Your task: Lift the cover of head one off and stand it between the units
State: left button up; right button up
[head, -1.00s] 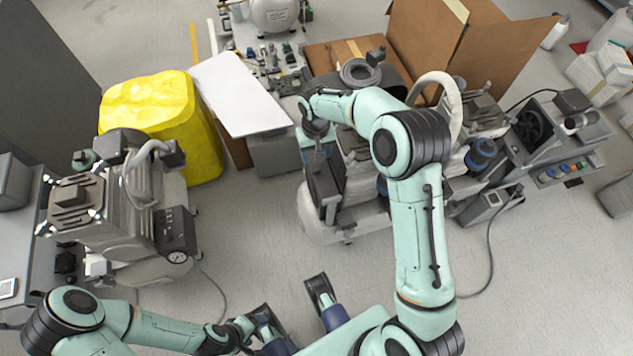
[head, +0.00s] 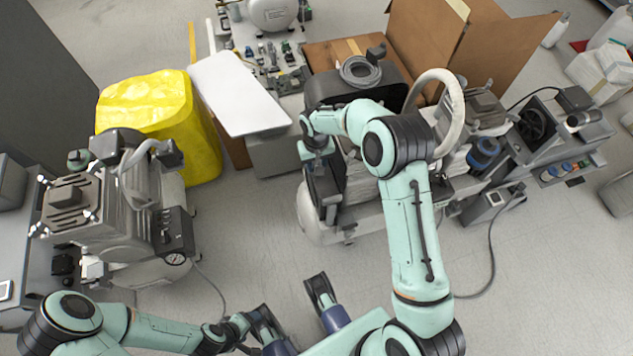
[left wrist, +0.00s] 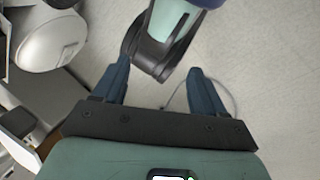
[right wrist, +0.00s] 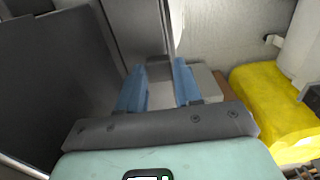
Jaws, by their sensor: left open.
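My right gripper (head: 319,160) hangs over the left end of the middle compressor (head: 310,215), beside its dark upright box (head: 328,190). In the right wrist view its two blue fingers (right wrist: 160,75) stand apart, with a small grey block between or just beyond their tips; I cannot tell whether they touch it. Large dark panels (right wrist: 60,75) fill the left of that view. My arm hides much of the middle unit's heads, and I cannot make out which part is head one's cover. My left gripper (left wrist: 160,85) is open and empty, low at the front.
The left compressor (head: 130,215) stands apart, with clear floor (head: 245,215) between it and the middle unit. A yellow bin (head: 150,115) and a white board (head: 235,90) are behind that gap. An open cardboard box (head: 460,40) and another compressor (head: 485,120) are at right.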

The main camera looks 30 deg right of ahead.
grip_shut()
jog(key=shift+r, duration=0.15)
